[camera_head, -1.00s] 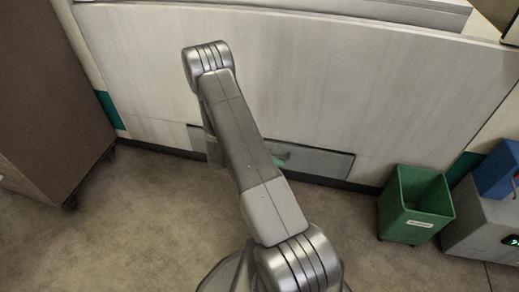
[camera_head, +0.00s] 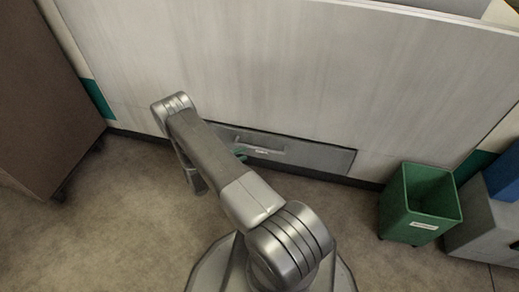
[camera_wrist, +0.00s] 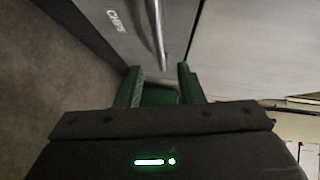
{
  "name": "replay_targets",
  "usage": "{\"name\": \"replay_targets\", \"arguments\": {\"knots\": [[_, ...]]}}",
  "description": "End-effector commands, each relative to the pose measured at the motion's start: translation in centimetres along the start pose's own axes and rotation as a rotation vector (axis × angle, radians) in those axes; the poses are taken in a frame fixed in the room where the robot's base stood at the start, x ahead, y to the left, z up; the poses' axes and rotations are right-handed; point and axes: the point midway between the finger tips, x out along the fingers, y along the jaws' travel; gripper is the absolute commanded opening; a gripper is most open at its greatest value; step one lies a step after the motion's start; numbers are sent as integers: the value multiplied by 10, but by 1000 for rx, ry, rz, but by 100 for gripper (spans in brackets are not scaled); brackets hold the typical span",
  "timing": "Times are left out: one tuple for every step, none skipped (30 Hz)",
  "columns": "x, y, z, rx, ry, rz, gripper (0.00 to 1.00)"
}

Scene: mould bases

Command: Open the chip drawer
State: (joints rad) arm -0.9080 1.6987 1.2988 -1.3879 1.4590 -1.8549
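The chip drawer (camera_head: 325,156) is a grey panel low in the pale cabinet front. It looks shut. Its bar handle (camera_head: 264,149) shows in the head view, just right of my forearm. In the wrist view the drawer front (camera_wrist: 90,25) carries the word CHIPS, and the handle (camera_wrist: 158,35) is a bright metal bar. My gripper (camera_wrist: 162,78) has two green fingers set apart, with the near end of the handle lined up between them. I cannot tell whether they touch it.
A green bin (camera_head: 420,205) stands on the floor right of the drawer. A grey box (camera_head: 485,220) with a blue one (camera_head: 504,175) on it is at the far right. A brown cabinet (camera_head: 45,90) stands at left. The floor before the drawer's right part is clear.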

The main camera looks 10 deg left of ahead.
Motion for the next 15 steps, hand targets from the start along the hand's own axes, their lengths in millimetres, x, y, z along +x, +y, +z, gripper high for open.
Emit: {"name": "replay_targets", "arguments": {"knots": [[13, 2, -1, 0, 6, 1, 34], [19, 2, -1, 0, 5, 1, 34], [26, 2, -1, 1, 6, 2, 34], [32, 2, -1, 1, 5, 2, 34], [38, 2, -1, 1, 6, 2, 34], [45, 2, -1, 2, 5, 2, 34], [51, 2, -1, 2, 5, 3, 34], [56, 2, -1, 2, 5, 2, 34], [62, 2, -1, 2, 5, 2, 34], [66, 2, -1, 2, 4, 2, 34], [71, 2, -1, 2, 4, 2, 34], [76, 2, -1, 2, 4, 2, 34], [79, 1, -1, 2, 4, 2, 34], [82, 1, -1, 2, 3, 2, 34], [85, 1, -1, 2, 3, 2, 34]]}}
